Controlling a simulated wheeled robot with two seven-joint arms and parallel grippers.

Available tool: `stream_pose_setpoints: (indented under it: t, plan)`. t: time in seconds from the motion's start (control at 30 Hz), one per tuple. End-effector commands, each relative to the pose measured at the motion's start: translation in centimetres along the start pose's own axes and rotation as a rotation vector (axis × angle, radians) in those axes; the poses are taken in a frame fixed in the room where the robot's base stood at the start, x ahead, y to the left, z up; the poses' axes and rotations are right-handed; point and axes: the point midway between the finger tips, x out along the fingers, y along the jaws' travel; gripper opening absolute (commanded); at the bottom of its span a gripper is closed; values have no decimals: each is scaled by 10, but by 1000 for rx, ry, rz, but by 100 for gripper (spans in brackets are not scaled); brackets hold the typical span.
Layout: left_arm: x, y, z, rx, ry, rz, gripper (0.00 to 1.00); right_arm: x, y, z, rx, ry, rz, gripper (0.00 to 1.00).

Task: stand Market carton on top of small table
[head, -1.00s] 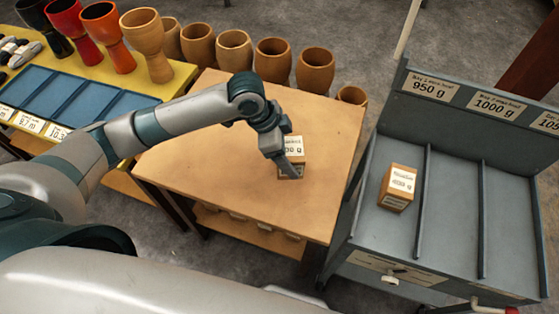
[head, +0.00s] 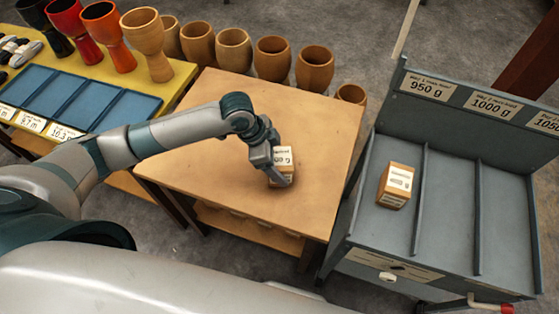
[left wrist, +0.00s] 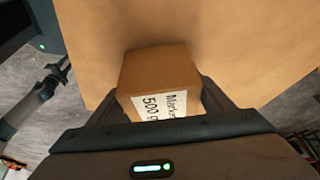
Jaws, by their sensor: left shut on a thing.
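The Market carton (head: 284,157) is a small brown box with a white label. In the left wrist view the carton (left wrist: 155,72) shows its label reading "Market" and "500 g". My left gripper (head: 279,178) is shut on it, with a finger on each side in the wrist view. The carton is upright at the small table (head: 220,150), a light wooden top on dark legs, over its right half. I cannot tell whether its base touches the tabletop. My right gripper is not in view.
A similar carton (head: 396,186) stands in the left lane of a grey divided cart (head: 450,220) to the right. A yellow table (head: 180,75) with goblet drums and a blue tray (head: 75,97) is at left. Wooden drums (head: 273,60) stand behind the small table. Most of its top is clear.

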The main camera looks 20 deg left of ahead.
Motion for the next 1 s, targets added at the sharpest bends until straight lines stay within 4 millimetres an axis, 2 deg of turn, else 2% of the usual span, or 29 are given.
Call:
stream_pose_setpoints:
  t: [0.47, 0.5, 0.53, 1.0]
  plan:
    - [5, -1, 2, 0, 2, -2, 36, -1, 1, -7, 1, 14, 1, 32]
    - [6, -1, 2, 0, 1, -2, 84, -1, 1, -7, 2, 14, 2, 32]
    - [6, -1, 2, 0, 1, -2, 91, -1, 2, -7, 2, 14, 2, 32]
    - [0, -1, 1, 1, 1, -2, 93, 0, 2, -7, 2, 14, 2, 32]
